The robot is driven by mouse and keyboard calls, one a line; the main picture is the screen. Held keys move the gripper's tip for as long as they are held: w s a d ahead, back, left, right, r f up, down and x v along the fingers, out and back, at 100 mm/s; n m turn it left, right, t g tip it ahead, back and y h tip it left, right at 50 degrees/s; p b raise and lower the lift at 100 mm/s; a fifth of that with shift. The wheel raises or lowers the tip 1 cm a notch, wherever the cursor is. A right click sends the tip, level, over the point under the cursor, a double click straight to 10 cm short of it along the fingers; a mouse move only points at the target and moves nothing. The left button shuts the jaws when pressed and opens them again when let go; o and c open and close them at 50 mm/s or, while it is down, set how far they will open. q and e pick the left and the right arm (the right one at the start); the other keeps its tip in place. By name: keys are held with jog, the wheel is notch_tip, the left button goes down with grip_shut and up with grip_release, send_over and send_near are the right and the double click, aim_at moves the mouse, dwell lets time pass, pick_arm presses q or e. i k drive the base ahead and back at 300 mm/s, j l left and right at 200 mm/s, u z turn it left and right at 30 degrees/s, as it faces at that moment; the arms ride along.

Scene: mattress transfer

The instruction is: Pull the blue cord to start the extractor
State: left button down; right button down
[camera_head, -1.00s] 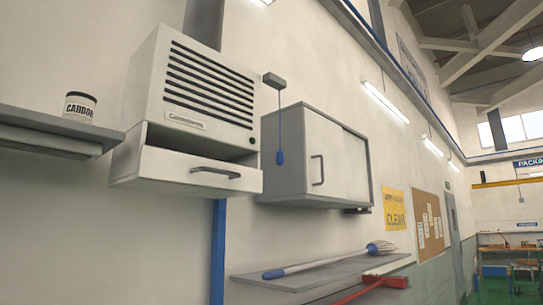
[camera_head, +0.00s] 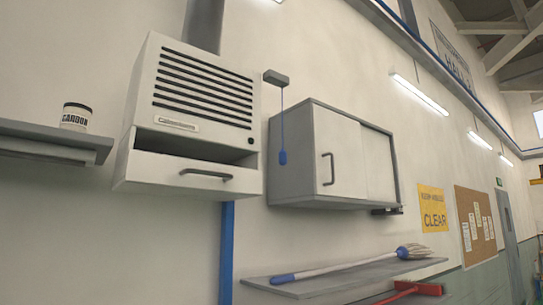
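The blue cord (camera_head: 282,120) hangs straight down from a small grey bracket (camera_head: 276,77) on the wall. A blue pull handle (camera_head: 283,157) is at its lower end, beside the left side of the grey wall cabinet. The extractor (camera_head: 196,85) is a white box with dark slats and a duct on top, left of the cord. Its lower drawer (camera_head: 160,171) stands partly out, with a dark gap above its front. Neither of my grippers shows in the head view, and nothing touches the cord.
A grey wall cabinet (camera_head: 292,150) with white sliding doors is right of the cord. A lower shelf (camera_head: 325,283) holds a mop (camera_head: 345,266). A red-headed tool (camera_head: 418,288) is below it. A left shelf (camera_head: 50,147) holds a labelled can (camera_head: 76,117).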

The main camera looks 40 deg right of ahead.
aim_at(283, 154)
jog(key=k+l, duration=0.2)
jog(key=l, duration=0.25)
jog(key=k+l+u, duration=0.15)
jog(key=l, duration=0.25)
jog(key=k+l, duration=0.2)
jog(key=l, duration=0.2)
jog(key=k+l+u, duration=0.15)
jog(key=l, duration=0.3)
jog(key=k, duration=0.05)
